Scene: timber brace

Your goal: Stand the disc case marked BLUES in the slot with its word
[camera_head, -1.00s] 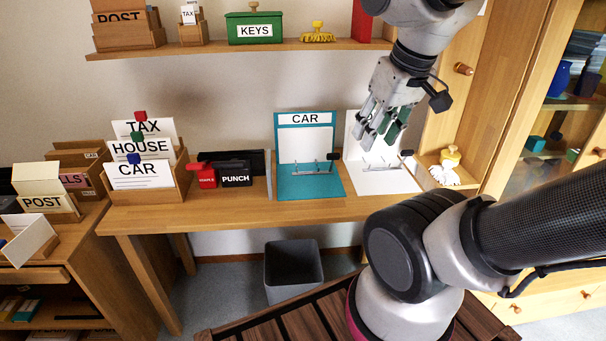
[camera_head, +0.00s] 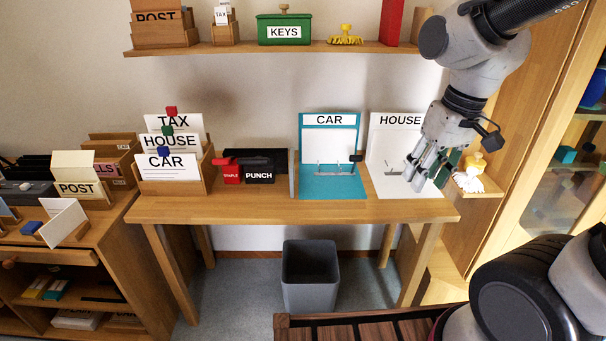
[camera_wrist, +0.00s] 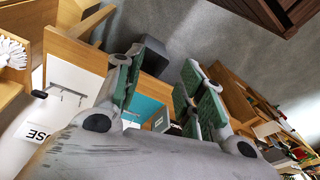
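I cannot make out a disc case marked BLUES, or a slot with that word, in either view. My gripper (camera_head: 425,172) hangs in front of the white HOUSE board (camera_head: 394,138), over the right end of the desk. In the wrist view my gripper (camera_wrist: 160,82) shows its green-padded fingers spread wide, with nothing between them. The HOUSE board also shows at the left of the wrist view (camera_wrist: 70,75).
The desk (camera_head: 270,210) holds a teal CAR board (camera_head: 330,187), a black PUNCH (camera_head: 262,170) and a card box (camera_head: 175,186). A grey bin (camera_head: 309,285) stands below. A wall shelf (camera_head: 230,50) is above. A glass-doored cabinet (camera_head: 520,125) stands right, a low cabinet (camera_head: 115,262) left.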

